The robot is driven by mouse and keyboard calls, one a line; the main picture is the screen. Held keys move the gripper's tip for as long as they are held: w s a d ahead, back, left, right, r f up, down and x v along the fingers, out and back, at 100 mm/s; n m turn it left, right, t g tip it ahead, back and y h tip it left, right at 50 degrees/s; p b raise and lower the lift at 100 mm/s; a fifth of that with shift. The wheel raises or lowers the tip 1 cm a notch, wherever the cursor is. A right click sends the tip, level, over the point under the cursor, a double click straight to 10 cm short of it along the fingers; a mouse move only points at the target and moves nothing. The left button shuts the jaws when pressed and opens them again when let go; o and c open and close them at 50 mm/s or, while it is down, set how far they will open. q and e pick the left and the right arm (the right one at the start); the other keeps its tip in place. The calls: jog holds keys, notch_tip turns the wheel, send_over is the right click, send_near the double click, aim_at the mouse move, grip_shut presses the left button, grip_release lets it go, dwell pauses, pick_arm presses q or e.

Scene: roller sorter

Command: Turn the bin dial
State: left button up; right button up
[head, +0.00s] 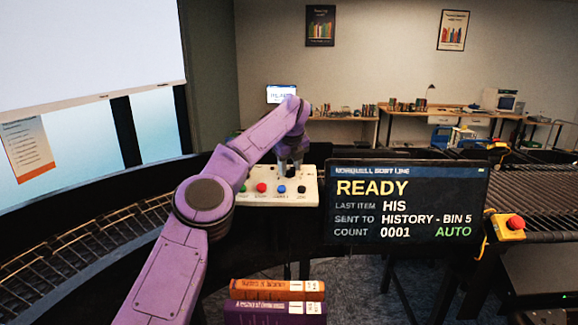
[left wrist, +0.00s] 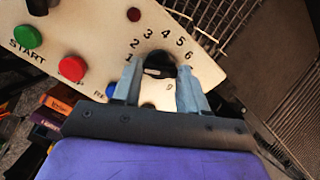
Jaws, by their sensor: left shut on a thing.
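The bin dial (left wrist: 160,62) is a black knob on a cream control panel (left wrist: 85,30), ringed by printed numbers; 1 to 6 show, and some others are hidden. My left gripper (left wrist: 160,78) has its two fingers on either side of the dial, shut on it. In the head view the same gripper (head: 290,158) reaches down to the back of the panel (head: 314,183), and the dial shows only as a dark spot between the fingers. I cannot tell which number the dial points to. My right gripper is in neither view.
The panel has a green START button (left wrist: 27,37), a red button (left wrist: 71,68) and a blue button (head: 281,189). A screen (head: 405,202) beside it reads READY, HISTORY - BIN 5, AUTO. Two books (head: 278,290) lie in front. A red emergency button (head: 515,222) sits at right.

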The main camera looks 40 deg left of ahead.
pick_arm(q)
jog(key=shift+f, duration=0.2)
jog(key=o, duration=1.1)
jog(key=shift+a, duration=0.1)
jog(key=shift+c, duration=0.2)
jog(key=shift+r, duration=0.1)
jog(key=v, duration=1)
jog(key=shift+r, duration=0.2)
